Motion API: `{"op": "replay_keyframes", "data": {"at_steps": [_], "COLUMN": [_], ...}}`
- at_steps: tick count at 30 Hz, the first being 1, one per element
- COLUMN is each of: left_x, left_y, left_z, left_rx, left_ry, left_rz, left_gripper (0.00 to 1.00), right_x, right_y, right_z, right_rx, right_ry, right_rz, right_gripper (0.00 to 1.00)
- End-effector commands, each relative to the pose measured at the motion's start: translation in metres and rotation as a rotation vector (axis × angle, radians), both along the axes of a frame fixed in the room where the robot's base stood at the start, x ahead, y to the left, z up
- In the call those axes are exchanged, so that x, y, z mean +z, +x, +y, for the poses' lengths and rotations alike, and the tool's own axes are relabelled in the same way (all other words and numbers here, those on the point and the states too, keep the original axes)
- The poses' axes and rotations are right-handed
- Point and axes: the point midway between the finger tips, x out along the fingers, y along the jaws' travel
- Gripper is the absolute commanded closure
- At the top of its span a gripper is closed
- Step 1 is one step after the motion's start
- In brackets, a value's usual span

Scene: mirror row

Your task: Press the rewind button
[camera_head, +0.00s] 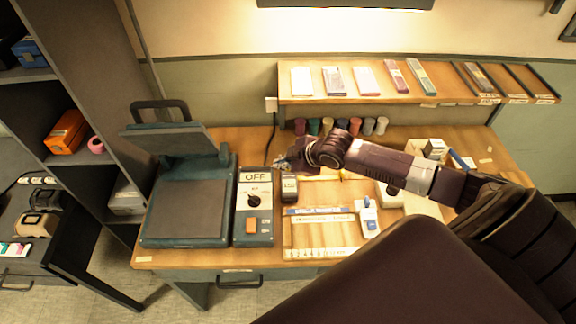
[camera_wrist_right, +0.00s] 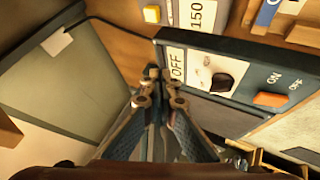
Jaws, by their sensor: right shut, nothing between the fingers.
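No button labelled rewind can be read in either view. A small grey device (camera_head: 289,188) stands on the desk just right of the control box. In the right wrist view the device (camera_wrist_right: 183,13) shows a "150" label and a yellow button (camera_wrist_right: 152,14); I cannot tell whether this is the rewind button. The control box (camera_head: 254,228) has an "OFF" label, a black dial (camera_head: 254,201) and an orange switch (camera_head: 251,226). My right gripper (camera_head: 285,162) is shut and empty, above the desk behind the device. Its fingertips (camera_wrist_right: 161,74) appear close to the control box's "OFF" end.
A teal press with a raised lid (camera_head: 187,213) stands left of the control box. A wooden board (camera_head: 318,225) with a blue-and-white tool (camera_head: 369,217) lies to the right. Several spools line the back, under a shelf (camera_head: 350,96).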

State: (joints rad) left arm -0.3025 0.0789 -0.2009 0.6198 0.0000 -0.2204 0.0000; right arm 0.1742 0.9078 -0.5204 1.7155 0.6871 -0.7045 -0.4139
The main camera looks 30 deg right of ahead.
Motion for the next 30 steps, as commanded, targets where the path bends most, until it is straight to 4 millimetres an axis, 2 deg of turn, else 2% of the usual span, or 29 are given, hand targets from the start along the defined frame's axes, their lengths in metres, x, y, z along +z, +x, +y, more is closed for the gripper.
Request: {"op": "replay_keyframes", "data": {"at_steps": [1, 3, 9, 22, 30], "left_x": [0.001, 0.001, 0.001, 0.000, -0.019], "left_y": [0.000, 0.000, 0.000, 0.002, 0.003], "left_z": [0.000, 0.000, 0.000, 0.001, 0.002], "left_rx": [0.000, 0.000, 0.000, 0.001, 0.001], "left_ry": [0.000, 0.000, 0.001, 0.001, 0.001], "left_rz": [0.000, 0.000, 0.000, -0.003, -0.003], "left_gripper": [0.57, 0.57, 0.57, 0.57, 0.57], "right_x": [0.009, 0.019, 0.033, 0.033, 0.014], "right_y": [0.010, 0.019, 0.032, 0.032, 0.032], "right_z": [-0.016, -0.031, -0.054, -0.055, -0.055], "right_rx": [-0.002, -0.005, -0.011, -0.011, -0.011], "right_ry": [-0.017, -0.030, -0.049, -0.050, -0.050], "right_rz": [-0.020, -0.041, -0.073, -0.075, -0.075], "right_gripper": [1.00, 1.00, 1.00, 1.00, 1.00]}}
